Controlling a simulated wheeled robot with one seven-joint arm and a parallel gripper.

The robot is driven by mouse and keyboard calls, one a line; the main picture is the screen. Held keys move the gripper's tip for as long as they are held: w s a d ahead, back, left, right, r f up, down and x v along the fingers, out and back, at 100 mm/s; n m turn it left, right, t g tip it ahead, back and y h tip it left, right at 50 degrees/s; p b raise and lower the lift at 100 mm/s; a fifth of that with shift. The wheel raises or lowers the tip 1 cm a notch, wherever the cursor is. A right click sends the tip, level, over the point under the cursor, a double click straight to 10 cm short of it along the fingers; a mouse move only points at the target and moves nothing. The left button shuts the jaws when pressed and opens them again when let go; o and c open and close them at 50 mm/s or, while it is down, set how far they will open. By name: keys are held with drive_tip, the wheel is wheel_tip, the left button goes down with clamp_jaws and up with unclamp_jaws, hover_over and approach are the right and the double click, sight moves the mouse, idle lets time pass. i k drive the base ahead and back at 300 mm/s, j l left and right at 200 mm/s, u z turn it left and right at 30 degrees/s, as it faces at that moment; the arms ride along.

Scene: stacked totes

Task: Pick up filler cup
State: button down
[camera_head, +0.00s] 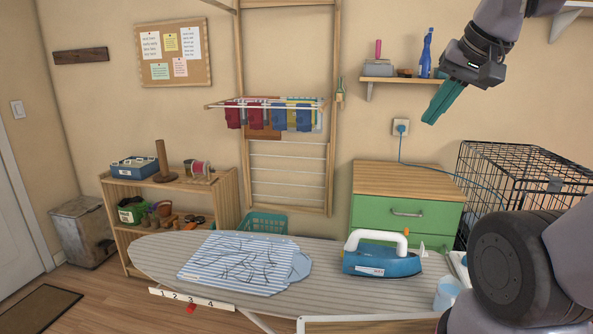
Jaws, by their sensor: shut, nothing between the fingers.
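A light blue cup (446,294) stands at the right end of the ironing board, close to my arm link at the lower right. I take it for the filler cup; its right side is partly hidden. My gripper (432,118) is raised at the upper right, in front of the wall. Its teal fingers are shut and empty, pointing down and left. It is far above the cup and apart from it.
A blue iron with a white handle (382,262) is on the striped ironing board (340,290), left of the cup. A striped shirt (235,262) lies further left. A green drawer cabinet (385,212) and a wire cage (515,165) stand behind. A wall shelf (395,81) holds a spray bottle (426,55).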

sight(448, 287)
drive_tip(key=k+l+u, duration=0.1)
drive_tip(key=l, duration=0.35)
drive_tip(key=k+l+u, duration=0.15)
drive_tip(key=l, duration=0.3)
drive_tip(key=l+u, duration=0.1)
drive_tip(key=l, duration=0.3)
drive_tip(key=k+l+u, duration=0.15)
drive_tip(key=l, duration=0.25)
drive_tip(key=k+l+u, duration=0.1)
drive_tip(key=k+l, duration=0.15)
drive_tip(key=l, duration=0.15)
